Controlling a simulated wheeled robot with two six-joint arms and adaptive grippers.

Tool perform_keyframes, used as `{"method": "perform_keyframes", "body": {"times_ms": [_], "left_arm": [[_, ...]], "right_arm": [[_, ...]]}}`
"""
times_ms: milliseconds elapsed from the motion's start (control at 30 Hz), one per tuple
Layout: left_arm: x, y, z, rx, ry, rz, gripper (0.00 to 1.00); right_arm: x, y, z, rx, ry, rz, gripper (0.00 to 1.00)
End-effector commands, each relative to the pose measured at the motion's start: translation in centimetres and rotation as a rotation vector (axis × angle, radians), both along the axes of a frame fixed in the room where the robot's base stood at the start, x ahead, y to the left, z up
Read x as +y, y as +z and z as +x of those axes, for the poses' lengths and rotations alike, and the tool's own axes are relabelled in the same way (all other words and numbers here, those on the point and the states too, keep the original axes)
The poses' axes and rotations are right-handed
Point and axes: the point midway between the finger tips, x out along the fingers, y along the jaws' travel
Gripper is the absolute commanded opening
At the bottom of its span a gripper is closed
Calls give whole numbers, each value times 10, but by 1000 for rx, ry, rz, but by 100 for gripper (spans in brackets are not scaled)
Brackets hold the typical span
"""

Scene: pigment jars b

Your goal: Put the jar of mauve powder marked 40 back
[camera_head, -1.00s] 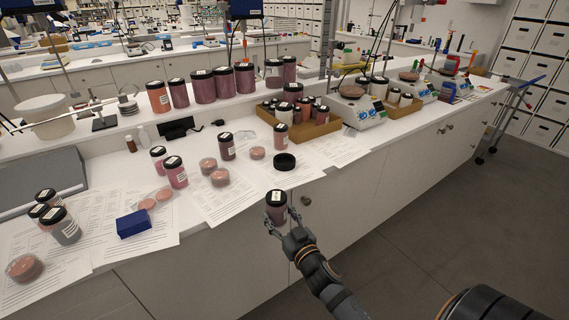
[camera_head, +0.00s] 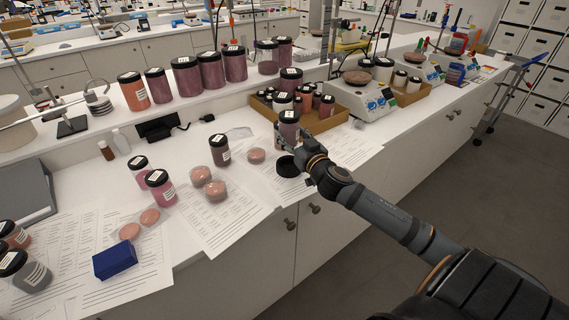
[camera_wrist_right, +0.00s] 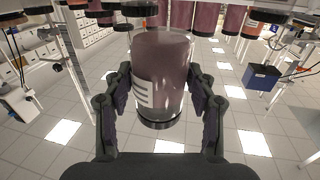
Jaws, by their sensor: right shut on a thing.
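My right gripper (camera_head: 292,140) is shut on a jar of mauve powder (camera_head: 288,130) with a black lid. It holds the jar upright in front of the wooden tray, beside the black ring-shaped piece on the bench. In the right wrist view, which looks upside down, the jar (camera_wrist_right: 165,65) sits between both fingers, with a white label on its left side; its number cannot be read. Larger mauve jars (camera_head: 211,70) stand in a row on the raised back shelf. My left gripper is not in view.
The wooden tray (camera_head: 322,126) holds several small jars. The black ring (camera_head: 287,167) lies on the bench near the front edge. A balance (camera_head: 372,104) stands right of the tray.

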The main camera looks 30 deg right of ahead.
Motion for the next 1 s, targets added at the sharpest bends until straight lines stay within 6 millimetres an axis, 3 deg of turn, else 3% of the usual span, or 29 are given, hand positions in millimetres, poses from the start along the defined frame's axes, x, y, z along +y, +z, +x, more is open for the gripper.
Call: {"method": "perform_keyframes", "body": {"times_ms": [100, 233, 400, 600, 800, 1000], "left_arm": [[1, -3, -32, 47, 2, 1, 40], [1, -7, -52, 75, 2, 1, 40], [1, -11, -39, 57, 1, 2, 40], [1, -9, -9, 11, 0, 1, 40], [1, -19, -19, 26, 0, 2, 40], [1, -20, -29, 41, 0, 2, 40]], "right_arm": [[0, 0, 0, -1, 1, -1, 19], [0, -15, 0, 2, -2, 3, 19], [0, -45, 0, 1, -1, 2, 19], [0, -54, 0, 0, 0, -1, 19], [0, -91, 0, 1, 0, 0, 19], [1, -96, 0, -1, 2, -2, 19]]}}
